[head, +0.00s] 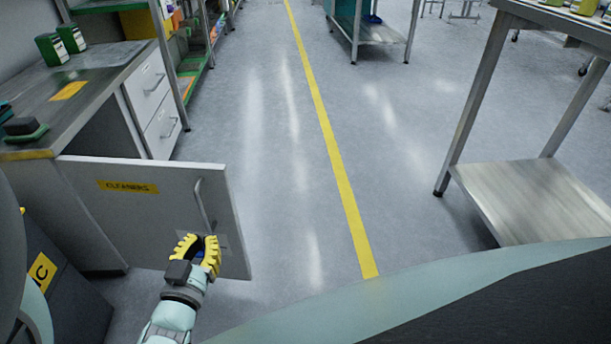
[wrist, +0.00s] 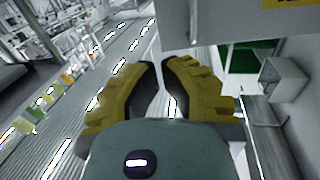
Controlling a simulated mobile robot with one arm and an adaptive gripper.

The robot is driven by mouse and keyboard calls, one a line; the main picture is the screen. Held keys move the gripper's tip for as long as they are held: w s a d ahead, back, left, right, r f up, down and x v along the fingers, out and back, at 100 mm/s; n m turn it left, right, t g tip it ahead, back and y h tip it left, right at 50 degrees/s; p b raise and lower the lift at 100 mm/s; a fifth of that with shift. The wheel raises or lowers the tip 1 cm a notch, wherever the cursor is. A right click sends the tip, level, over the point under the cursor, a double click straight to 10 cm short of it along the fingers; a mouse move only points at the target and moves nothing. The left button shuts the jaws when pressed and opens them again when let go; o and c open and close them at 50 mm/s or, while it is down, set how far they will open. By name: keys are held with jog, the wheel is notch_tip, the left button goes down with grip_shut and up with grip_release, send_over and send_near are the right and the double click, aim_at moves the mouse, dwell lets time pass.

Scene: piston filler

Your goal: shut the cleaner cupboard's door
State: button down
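The cleaner cupboard's door (head: 150,205) is a pale panel with a yellow CLEANERS label (head: 128,187). It stands wide open, swung out from the counter into the aisle. Its upright bar handle (head: 201,207) is near the free edge. My gripper (head: 207,240), with yellow ribbed fingers, is by the door's lower free side, just below the handle in the head view. In the wrist view my gripper (wrist: 159,64) has a narrow gap between its fingertips and nothing held. The door (wrist: 255,22) fills the upper right there. Whether the gripper touches the door is unclear.
A counter (head: 85,85) with white drawers (head: 150,95) runs along the left. A dark bin (head: 60,290) stands at the lower left. A steel table (head: 535,195) is on the right. The aisle floor (head: 270,150) with a yellow line (head: 330,150) is clear.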

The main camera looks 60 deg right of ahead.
aim_at(227, 190)
jog(key=b+x, duration=0.1)
jog(key=x, duration=0.3)
jog(key=b+x, duration=0.2)
jog(key=x, duration=0.2)
jog(key=f+b+x, duration=0.1)
jog(key=x, duration=0.3)
jog(key=shift+d+b, duration=0.3)
jog(key=shift+b, duration=0.1)
jog(key=shift+x, duration=0.8)
jog(key=shift+w, duration=0.1)
